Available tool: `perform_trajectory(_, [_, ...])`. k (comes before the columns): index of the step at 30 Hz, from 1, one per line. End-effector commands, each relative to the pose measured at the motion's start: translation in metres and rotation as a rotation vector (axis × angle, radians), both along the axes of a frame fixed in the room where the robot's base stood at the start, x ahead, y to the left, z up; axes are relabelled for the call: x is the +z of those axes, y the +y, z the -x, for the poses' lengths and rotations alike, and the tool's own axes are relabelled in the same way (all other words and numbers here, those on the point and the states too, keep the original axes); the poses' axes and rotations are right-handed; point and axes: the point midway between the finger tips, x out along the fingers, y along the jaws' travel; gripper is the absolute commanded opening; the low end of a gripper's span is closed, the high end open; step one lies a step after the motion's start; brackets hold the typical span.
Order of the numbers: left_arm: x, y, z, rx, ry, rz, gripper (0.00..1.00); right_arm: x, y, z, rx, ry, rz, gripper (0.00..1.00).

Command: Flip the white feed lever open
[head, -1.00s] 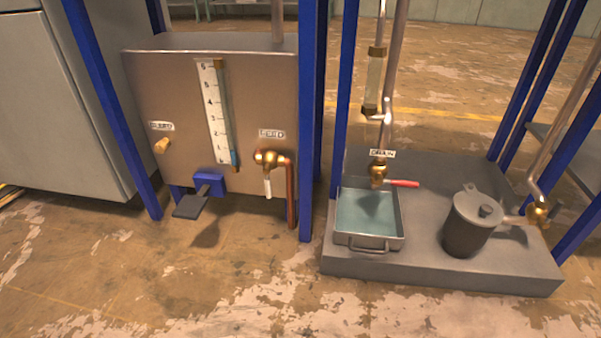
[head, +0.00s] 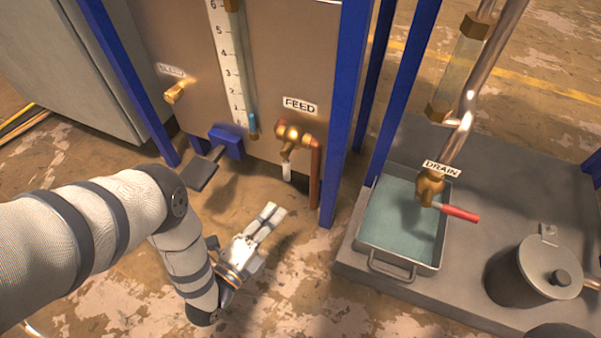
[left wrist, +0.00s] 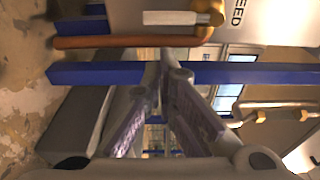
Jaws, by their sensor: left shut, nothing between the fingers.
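The white feed lever (head: 287,172) hangs down from the brass feed valve (head: 292,134), under the FEED label (head: 300,106) on the tank front. In the left wrist view the white lever (left wrist: 170,17) lies sideways near the top edge, with the label (left wrist: 238,12) at its right. My left gripper (head: 272,211) is shut and empty, below and slightly left of the lever, apart from it. Its fingers (left wrist: 167,72) meet at the middle of the left wrist view, below the lever in that picture. My right gripper is not in view.
A copper pipe (head: 315,175) runs down just right of the lever, and a blue post (head: 346,115) stands beyond it. A blue block with a grey pedal (head: 201,176) is at the left. The drain tray (head: 404,264) and its red lever (head: 459,213) are at the right.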

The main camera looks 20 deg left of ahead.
Motion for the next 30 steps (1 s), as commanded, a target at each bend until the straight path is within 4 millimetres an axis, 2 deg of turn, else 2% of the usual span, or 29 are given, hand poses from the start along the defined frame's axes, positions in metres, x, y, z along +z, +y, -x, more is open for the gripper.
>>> perform_trajectory(8, [0.001, 0.0, -0.001, 0.001, -0.002, -0.003, 0.0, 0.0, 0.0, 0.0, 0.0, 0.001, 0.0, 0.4])
perform_trajectory(11, [0.0, -0.001, -0.008, 0.001, -0.002, -0.002, 0.0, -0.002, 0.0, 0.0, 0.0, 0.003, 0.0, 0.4])
perform_trajectory(21, [-0.002, -0.012, -0.072, 0.002, -0.002, -0.001, 0.0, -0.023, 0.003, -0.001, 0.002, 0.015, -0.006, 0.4])
perform_trajectory(25, [-0.001, -0.015, -0.089, 0.001, -0.002, 0.0, 0.0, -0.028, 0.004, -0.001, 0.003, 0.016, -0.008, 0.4])
perform_trajectory(30, [0.0, -0.017, -0.098, 0.0, 0.0, -0.001, 0.0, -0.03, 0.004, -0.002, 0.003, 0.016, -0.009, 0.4])
